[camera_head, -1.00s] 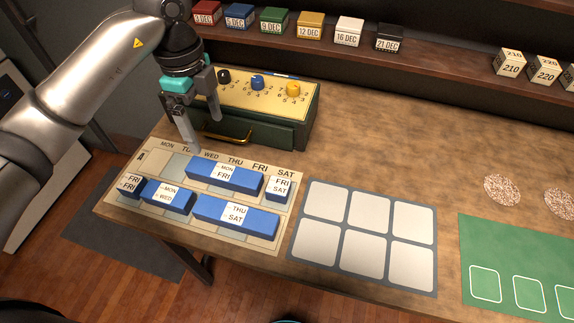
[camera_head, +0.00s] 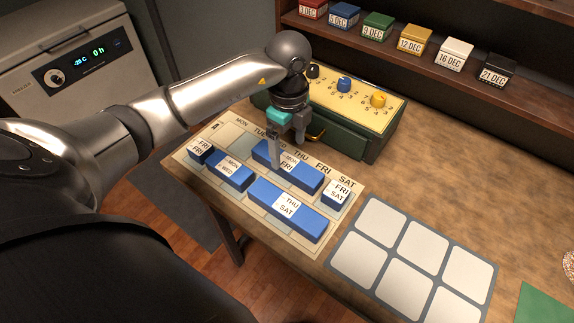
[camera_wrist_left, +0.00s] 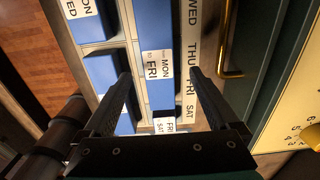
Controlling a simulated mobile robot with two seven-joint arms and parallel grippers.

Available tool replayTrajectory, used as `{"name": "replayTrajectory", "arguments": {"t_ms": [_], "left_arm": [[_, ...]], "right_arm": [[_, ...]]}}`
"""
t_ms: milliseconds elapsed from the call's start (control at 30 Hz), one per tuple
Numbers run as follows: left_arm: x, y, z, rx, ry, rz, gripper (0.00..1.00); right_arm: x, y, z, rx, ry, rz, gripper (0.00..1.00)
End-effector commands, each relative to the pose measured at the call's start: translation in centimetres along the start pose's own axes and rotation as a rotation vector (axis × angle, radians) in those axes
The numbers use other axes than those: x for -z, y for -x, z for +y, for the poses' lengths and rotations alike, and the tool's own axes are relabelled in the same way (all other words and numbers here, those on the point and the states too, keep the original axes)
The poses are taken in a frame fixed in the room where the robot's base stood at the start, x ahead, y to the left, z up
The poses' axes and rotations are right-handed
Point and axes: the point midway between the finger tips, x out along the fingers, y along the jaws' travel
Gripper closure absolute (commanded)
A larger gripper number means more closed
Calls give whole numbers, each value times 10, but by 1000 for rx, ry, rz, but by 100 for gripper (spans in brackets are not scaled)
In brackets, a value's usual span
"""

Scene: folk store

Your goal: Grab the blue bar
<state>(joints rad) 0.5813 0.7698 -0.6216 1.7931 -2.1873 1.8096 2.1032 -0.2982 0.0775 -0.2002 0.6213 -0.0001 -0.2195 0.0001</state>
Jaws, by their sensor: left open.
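Several blue bars lie on the cream weekday board (camera_head: 236,128). The MON–FRI bar (camera_head: 309,180) lies in the back row; it also shows in the left wrist view (camera_wrist_left: 157,25). The THU–SAT bar (camera_head: 312,228), MON–WED bar (camera_head: 240,180), FRI–SAT block (camera_head: 329,198) and FRI–FRI block (camera_head: 207,160) lie around it. My left gripper (camera_head: 287,150) is open and points down over the MON–FRI bar, hiding part of it. In the left wrist view the fingers (camera_wrist_left: 160,76) appear on either side of this bar; I cannot tell whether they touch it. My right gripper is not in view.
A green box (camera_head: 355,140) with knobs and a brass handle stands close behind the board. A grey six-square mat (camera_head: 425,283) lies to the right. A shelf (camera_head: 400,62) with dated blocks runs along the back. Bare table lies right of the box.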

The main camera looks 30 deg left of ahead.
Motion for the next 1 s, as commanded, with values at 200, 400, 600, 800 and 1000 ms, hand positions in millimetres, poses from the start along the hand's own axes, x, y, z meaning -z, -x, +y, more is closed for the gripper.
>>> {"name": "replayTrajectory", "arguments": {"t_ms": [200, 400, 600, 800, 1000], "left_arm": [[-2, -35, 3, -3, 1, 0, 6], [-2, -43, 3, -1, 0, 0, 6], [-2, -42, 2, 0, 0, 0, 12], [-2, -42, 2, 0, 0, 0, 34], [-2, -42, 2, 0, 0, 0, 57]], "right_arm": [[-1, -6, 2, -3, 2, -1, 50], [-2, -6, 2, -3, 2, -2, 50], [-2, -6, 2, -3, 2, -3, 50], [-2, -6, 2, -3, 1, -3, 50], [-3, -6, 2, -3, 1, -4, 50]]}}
